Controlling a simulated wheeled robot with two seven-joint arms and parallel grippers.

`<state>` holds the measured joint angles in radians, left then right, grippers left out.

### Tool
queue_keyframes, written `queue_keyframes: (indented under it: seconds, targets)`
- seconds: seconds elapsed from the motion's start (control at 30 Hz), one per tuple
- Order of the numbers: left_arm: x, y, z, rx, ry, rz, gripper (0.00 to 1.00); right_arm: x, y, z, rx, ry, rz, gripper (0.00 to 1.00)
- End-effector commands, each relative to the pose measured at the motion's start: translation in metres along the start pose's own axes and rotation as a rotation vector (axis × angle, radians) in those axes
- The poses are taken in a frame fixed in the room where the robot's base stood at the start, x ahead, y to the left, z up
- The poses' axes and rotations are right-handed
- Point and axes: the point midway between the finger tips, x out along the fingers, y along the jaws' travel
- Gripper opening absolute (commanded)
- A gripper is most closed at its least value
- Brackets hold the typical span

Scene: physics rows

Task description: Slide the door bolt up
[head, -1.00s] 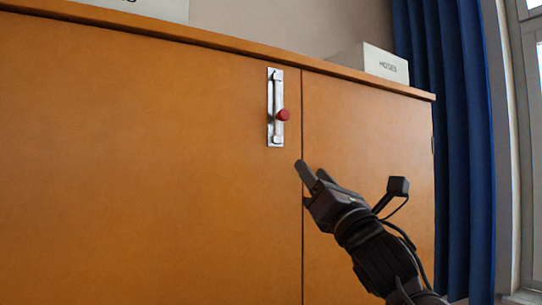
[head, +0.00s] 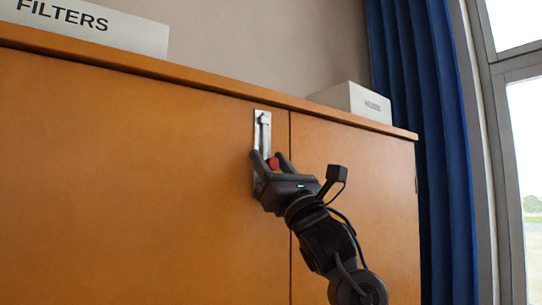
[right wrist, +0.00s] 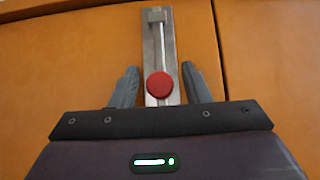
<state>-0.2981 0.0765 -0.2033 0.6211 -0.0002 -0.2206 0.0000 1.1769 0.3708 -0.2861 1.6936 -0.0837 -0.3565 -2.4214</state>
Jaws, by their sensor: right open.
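The door bolt (head: 263,131) is a silver metal plate with a rod, fixed upright on the orange-brown cabinet door just left of the seam. Its red round knob (head: 273,163) shows between the fingers of my right gripper (head: 268,158). In the right wrist view, the red knob (right wrist: 160,85) lies between the two open fingertips (right wrist: 160,80), with a gap on each side. The bolt rod (right wrist: 160,40) runs up from the knob to a bracket. The bolt's lower part is hidden by my gripper. My left gripper is not in view.
The cabinet door (head: 130,180) fills the left, with a second door (head: 355,190) right of the seam. A white box marked FILTERS (head: 95,28) and another white box (head: 352,101) stand on top. A blue curtain (head: 425,130) hangs at right.

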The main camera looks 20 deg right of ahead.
Motion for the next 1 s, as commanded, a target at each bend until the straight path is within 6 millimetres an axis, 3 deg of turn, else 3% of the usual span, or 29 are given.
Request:
queue_keyframes:
  seconds: [0.1, 0.2, 0.53, 0.77, 1.0]
  targets:
    - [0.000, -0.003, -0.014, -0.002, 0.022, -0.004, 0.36, 0.000, 0.000, 0.000, 0.000, 0.000, 0.000, 0.43]
    - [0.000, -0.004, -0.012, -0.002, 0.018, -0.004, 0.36, 0.000, 0.000, 0.000, 0.000, 0.000, 0.000, 0.43]
    - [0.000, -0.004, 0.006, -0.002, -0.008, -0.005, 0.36, 0.000, 0.000, 0.000, 0.000, 0.000, 0.000, 0.00]
    - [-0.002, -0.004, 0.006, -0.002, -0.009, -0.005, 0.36, 0.002, 0.000, 0.002, 0.000, -0.001, 0.000, 0.00]
    - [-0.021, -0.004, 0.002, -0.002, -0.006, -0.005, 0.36, 0.027, 0.000, 0.028, -0.003, -0.002, 0.001, 0.00]
